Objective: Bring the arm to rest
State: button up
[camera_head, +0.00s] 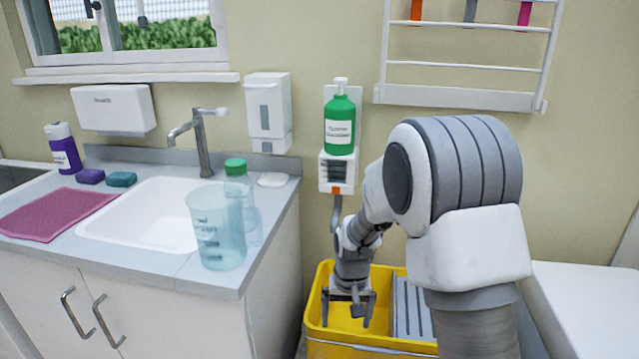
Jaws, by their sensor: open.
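My gripper (347,312) points down over the yellow bucket (318,315) on the floor to the right of the sink cabinet. Its two fingers are apart, with nothing seen between them. My arm, white and grey, reaches from the lower right and bends down towards the bucket. Part of the bucket is hidden behind my arm.
A clear measuring jug (219,240) and a green-capped bottle (250,205) stand near the counter's right edge (275,235). A green pump bottle (340,125) sits in a wall holder above my gripper. A white surface (590,310) lies at right.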

jog(key=s+d+r+t, duration=0.15)
jog(key=s+r, duration=0.25)
jog(key=r, duration=0.6)
jog(key=s+d+r+t, duration=0.2)
jog(key=s+d+r, duration=0.1)
jog(key=s+r, duration=0.55)
jog(key=s+d+r+t, duration=0.1)
jog(key=s+d+r, duration=0.3)
jog(key=s, duration=0.7)
notch_tip(320, 180, up, 19)
jog(key=p, duration=1.8)
jog(key=shift+s+a+r, duration=0.2)
jog(key=shift+s+a, duration=0.05)
